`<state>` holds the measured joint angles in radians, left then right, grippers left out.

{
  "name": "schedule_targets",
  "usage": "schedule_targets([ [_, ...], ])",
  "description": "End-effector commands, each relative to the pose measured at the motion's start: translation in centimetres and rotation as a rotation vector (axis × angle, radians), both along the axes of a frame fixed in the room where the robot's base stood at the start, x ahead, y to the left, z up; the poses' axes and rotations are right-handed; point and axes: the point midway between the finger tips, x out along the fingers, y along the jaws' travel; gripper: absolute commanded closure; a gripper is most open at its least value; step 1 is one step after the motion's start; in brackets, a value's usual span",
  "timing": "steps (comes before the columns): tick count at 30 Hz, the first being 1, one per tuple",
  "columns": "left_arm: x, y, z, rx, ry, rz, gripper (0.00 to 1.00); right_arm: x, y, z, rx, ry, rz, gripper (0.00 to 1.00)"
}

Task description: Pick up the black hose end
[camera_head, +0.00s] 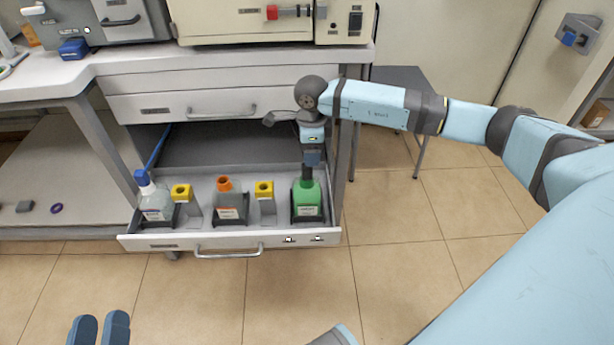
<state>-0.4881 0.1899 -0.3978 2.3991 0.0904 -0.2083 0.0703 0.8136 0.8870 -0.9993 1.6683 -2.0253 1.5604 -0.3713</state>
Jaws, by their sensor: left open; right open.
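I cannot make out a black hose end for certain. A black upright piece (307,174) stands at the top of a green bottle (306,196) at the right end of the open drawer; I cannot tell whether it is the bottle's neck or a hose end. My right gripper (312,159) points down right above this black piece. It is open, but its fingers overlap in this view, and I cannot tell whether they touch the piece. My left gripper (100,332) is open and empty at the bottom left, over the floor, with its two fingers apart.
The open drawer (180,242) also holds a white bottle with a blue cap (155,200), an orange-capped bottle (229,205) and two yellow-topped containers (182,195). Bench machines (230,22) stand above. A stool (398,78) is behind my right arm. The floor (300,290) in front is clear.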

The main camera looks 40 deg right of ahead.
Motion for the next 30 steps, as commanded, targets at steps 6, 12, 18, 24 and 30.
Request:
schedule_targets([
  [6, -0.2, -0.3, 1.2, -0.038, -0.059, -0.013, 0.57, 0.0, 0.0, -2.9, 0.001, -0.001, 0.0, 0.38],
  [12, -0.2, -0.5, 1.2, -0.048, -0.069, -0.019, 0.57, 0.2, 0.3, -4.0, 0.003, 0.001, 0.001, 0.38],
  [18, -0.2, -0.8, 0.0, -0.04, -0.04, -0.039, 0.57, 0.9, 0.7, -7.1, 0.003, 0.002, 0.0, 0.38],
  [24, -0.1, -0.8, -0.6, -0.027, -0.013, -0.046, 0.57, 0.9, 0.6, -8.3, 0.003, -0.001, 0.0, 0.38],
  [30, -0.1, -0.8, -0.6, -0.027, -0.013, -0.045, 0.57, 0.9, 0.6, -8.2, 0.003, -0.001, 0.0, 0.52],
])
